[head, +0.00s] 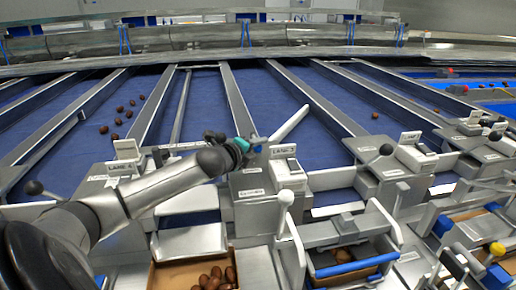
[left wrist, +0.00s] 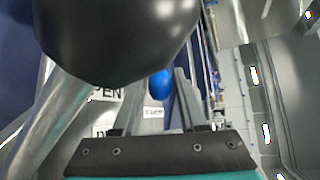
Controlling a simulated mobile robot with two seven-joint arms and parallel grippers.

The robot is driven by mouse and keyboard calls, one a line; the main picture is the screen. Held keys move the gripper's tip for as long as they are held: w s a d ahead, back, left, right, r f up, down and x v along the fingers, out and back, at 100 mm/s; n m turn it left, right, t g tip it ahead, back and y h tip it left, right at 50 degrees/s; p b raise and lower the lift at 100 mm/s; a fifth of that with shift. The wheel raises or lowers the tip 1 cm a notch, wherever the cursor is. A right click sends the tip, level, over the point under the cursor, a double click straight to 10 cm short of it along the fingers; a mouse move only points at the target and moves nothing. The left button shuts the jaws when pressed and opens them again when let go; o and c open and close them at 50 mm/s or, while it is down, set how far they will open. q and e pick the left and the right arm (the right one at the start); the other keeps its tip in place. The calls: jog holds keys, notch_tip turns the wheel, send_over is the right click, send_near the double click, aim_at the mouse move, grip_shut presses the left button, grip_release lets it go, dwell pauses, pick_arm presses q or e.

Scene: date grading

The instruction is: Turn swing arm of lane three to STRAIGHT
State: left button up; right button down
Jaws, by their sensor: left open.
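The lane three post carries a "LANE 3" plate (head: 283,150) in the middle of the head view. A pale swing arm (head: 289,124) slants up and right from behind it into the blue lane. My left gripper (head: 254,145), with a teal band, is beside the post at the arm's lower end. In the left wrist view its fingers (left wrist: 160,108) stand apart, with a blue knob (left wrist: 161,84) seen between and beyond them. I cannot tell whether they touch it. The swing arm's setting label cannot be read. My right gripper is not in view.
A large black ball knob (left wrist: 120,35) on a grey rod (left wrist: 62,115) is very close to the left wrist camera. A white-knobbed lever (head: 285,198) stands in front of the post. A box of dates (head: 165,278) is below. Loose dates (head: 118,121) lie in a lane at left.

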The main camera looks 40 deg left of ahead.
pick_arm(q)
jog(key=shift+c, duration=0.3)
grip_shut()
dwell(1.1)
